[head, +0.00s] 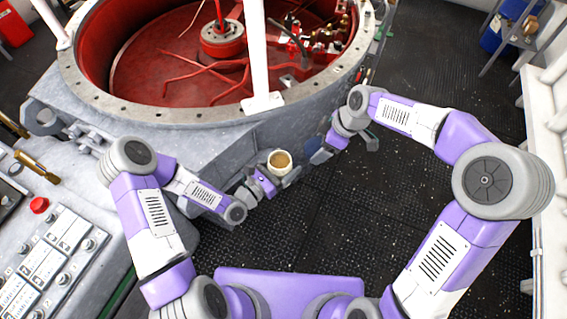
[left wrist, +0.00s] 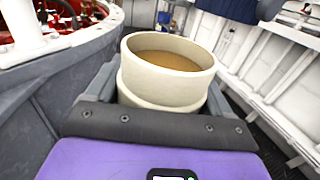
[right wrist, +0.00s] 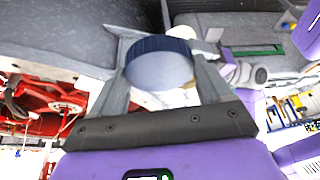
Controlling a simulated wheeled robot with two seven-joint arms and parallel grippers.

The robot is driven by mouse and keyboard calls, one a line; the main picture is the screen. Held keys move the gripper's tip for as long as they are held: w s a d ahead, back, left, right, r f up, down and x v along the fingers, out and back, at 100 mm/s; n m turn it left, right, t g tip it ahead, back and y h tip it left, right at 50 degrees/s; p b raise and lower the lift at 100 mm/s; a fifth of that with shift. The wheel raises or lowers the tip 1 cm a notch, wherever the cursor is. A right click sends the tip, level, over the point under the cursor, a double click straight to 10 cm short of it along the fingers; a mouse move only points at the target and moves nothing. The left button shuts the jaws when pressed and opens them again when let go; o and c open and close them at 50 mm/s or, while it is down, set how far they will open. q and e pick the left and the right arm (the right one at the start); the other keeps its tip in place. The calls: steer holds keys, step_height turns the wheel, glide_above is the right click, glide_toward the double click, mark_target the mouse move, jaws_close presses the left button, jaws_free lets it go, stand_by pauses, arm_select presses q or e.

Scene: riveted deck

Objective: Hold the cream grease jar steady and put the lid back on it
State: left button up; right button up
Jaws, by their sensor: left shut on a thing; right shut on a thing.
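The cream grease jar (head: 280,160) is upright and open at the top, with brown grease inside. In the left wrist view the jar (left wrist: 165,85) sits between the two grey fingers of my left gripper (left wrist: 160,95), which is shut on it. My right gripper (right wrist: 165,75) is shut on a round lid (right wrist: 158,65) with a dark blue ribbed rim. In the head view my right gripper (head: 321,155) is to the right of the jar, apart from it. The lid is hard to make out there.
A large grey flanged housing (head: 150,112) with a red interior stands just behind the jar. A control panel (head: 45,262) with a red button is at the left. Dark riveted floor (head: 400,190) is open at the right, with a white railing (head: 545,150) beyond.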

mark_target(277, 165)
steer(key=s+a+r+n+g+h, duration=0.1)
steer(key=a+r+n+g, duration=0.2)
steer(key=a+n, duration=0.8)
steer(key=shift+s+n+g+h, duration=0.3)
steer(key=shift+n+g, duration=0.3)
steer(key=shift+g, duration=0.1)
steer(key=shift+f, duration=1.9)
steer(key=shift+w+d, duration=0.1)
steer(key=shift+w, duration=0.1)
steer(key=shift+f, duration=0.85)
